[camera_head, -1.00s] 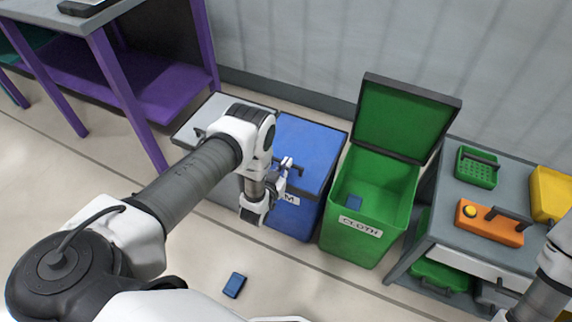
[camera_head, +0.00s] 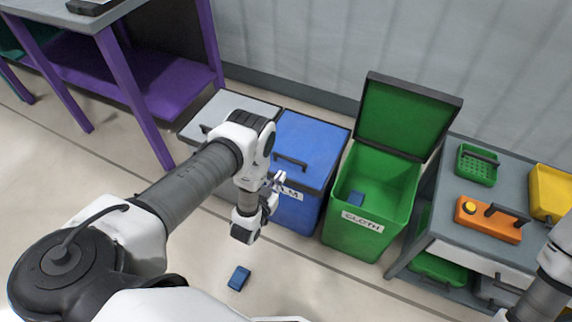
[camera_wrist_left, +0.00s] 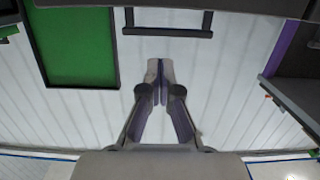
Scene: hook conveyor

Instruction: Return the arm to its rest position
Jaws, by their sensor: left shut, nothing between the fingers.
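My left arm comes in from the left, bent at a white elbow in front of the bins. Its gripper (camera_head: 275,184) is near the front of the closed blue bin (camera_head: 312,145), partly covering that bin's label. In the left wrist view the gripper's fingers (camera_wrist_left: 160,75) are shut with nothing between them. Part of my right arm (camera_head: 548,285) shows at the lower right edge; its gripper is out of the picture.
An open green bin (camera_head: 350,230) labelled CLOTH holds a blue item (camera_head: 355,198). Another blue item (camera_head: 239,278) lies on the floor. A grey-lidded bin (camera_head: 200,120) stands left, a purple-legged table (camera_head: 130,90) farther left, and a grey cart (camera_head: 455,215) right.

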